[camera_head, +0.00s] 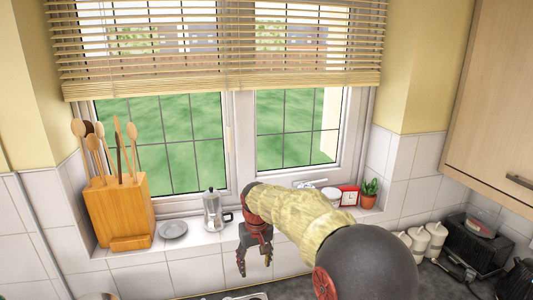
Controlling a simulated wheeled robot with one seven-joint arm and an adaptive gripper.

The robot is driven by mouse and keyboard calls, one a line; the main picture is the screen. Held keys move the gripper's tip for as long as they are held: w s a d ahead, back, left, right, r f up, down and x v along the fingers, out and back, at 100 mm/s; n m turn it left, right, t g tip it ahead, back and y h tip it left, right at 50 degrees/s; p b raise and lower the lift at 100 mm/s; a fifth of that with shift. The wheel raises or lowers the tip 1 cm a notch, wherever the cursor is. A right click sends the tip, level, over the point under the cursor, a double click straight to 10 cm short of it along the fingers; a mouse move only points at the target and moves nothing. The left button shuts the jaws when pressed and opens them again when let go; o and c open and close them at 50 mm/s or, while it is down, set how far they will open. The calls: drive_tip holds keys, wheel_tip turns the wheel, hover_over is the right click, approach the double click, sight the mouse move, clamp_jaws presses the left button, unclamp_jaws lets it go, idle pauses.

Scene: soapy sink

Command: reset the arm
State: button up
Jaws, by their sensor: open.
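My gripper (255,262) hangs downward in front of the tiled wall below the window sill. Its two dark fingers are apart and nothing shows between them. My arm comes in from the lower right and bends down to the gripper, hiding part of the sill behind it. The sink (248,297) shows only as a thin bright rim at the bottom edge, below the gripper; its basin is out of view.
On the sill stand a wooden utensil block (122,212), a grey dish (173,230), a moka pot (213,212), a red-framed clock (349,196) and a potted plant (369,193). White canisters (432,238) and a black toaster (478,243) stand right. A cabinet (500,95) overhangs there.

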drive_tip(key=s+d+r+m+t+b, duration=0.1)
drive_tip(key=s+d+r+b, duration=0.2)
drive_tip(key=s+d, duration=0.45)
drive_tip(key=s+d+r+m+t+b, duration=0.1)
drive_tip(key=s+d+r+b, duration=0.2)
drive_tip(key=s+d, duration=0.5)
drive_tip(key=s+d+f+b, duration=0.2)
drive_tip(key=s, duration=0.5)
drive_tip(key=s+d+f+m+t+b, duration=0.1)
drive_tip(key=s+d+f+b, duration=0.1)
drive_tip(key=s, duration=0.5)
drive_tip(key=s+d+f+m+t+b, duration=0.1)
drive_tip(key=s+d+f+b, duration=0.1)
drive_tip(key=s, duration=0.5)
wheel_tip(320, 180, down, 2)
drive_tip(key=shift+s+d+f+b, duration=0.15)
drive_tip(key=shift+d+b, duration=0.15)
drive_tip(key=shift+d, duration=0.35)
drive_tip(key=shift+o, duration=0.3)
